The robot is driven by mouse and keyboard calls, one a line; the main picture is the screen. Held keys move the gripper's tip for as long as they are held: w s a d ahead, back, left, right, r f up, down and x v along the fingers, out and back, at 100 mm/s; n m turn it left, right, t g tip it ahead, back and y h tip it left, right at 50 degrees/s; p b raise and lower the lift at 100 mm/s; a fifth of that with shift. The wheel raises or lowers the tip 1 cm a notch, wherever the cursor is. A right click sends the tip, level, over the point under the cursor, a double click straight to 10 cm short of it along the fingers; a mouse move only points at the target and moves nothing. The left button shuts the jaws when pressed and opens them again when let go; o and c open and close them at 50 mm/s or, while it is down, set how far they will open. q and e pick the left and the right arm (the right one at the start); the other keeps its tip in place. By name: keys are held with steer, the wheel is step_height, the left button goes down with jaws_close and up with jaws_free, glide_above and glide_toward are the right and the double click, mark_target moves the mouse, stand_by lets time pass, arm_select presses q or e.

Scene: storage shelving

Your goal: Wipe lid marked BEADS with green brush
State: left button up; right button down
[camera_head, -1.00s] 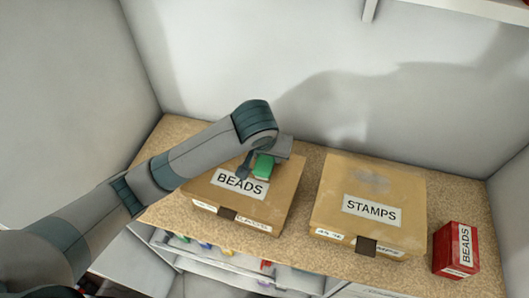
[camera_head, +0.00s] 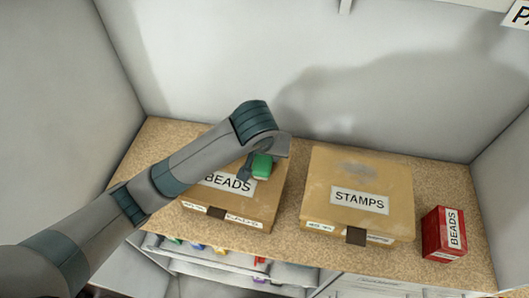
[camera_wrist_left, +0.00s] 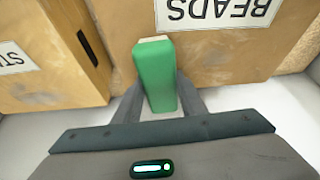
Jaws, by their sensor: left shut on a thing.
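The box with the lid marked BEADS (camera_head: 255,207) stands on the shelf board, left of centre in the head view. Its lid label also shows upside down in the left wrist view (camera_wrist_left: 218,10). My left gripper (camera_head: 255,168) is over the right back part of this lid. It is shut on the green brush (camera_wrist_left: 156,76), which points toward the lid; the head view also shows the brush (camera_head: 262,166). I cannot tell whether the brush touches the lid. My arm hides the left part of the box. My right gripper is not in view.
A box marked STAMPS (camera_head: 388,180) with a grey smudge on its lid stands to the right. A small red BEADS box (camera_head: 444,233) stands at the far right. Walls enclose the board (camera_head: 150,142). Several coloured things lie on a lower level in front.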

arm_select(q)
steer(key=shift+a+f, duration=0.15)
steer(key=shift+w+a, duration=0.2)
steer(key=shift+a, duration=0.6)
steer(key=shift+w+a, duration=0.2)
steer(key=shift+a, duration=0.75)
steer(key=shift+w, duration=0.1)
steer(key=shift+w+a+r, duration=0.1)
steer(key=shift+w+a, duration=0.1)
steer(key=shift+a, duration=0.4)
steer(key=shift+w+a+r, duration=0.1)
steer(key=shift+w+a, duration=0.05)
steer(key=shift+a, duration=0.5)
steer(key=shift+w+a+r, duration=0.1)
steer(key=shift+w+a, duration=0.1)
steer(key=shift+a, duration=0.4)
steer(key=shift+f, duration=0.1)
steer(key=shift+w+a+f, duration=0.1)
steer(key=shift+w+a, duration=0.15)
steer(key=shift+a, duration=0.65)
steer(key=shift+w+a+f, duration=0.1)
steer(key=shift+w+a, duration=0.15)
steer(key=shift+a, duration=0.65)
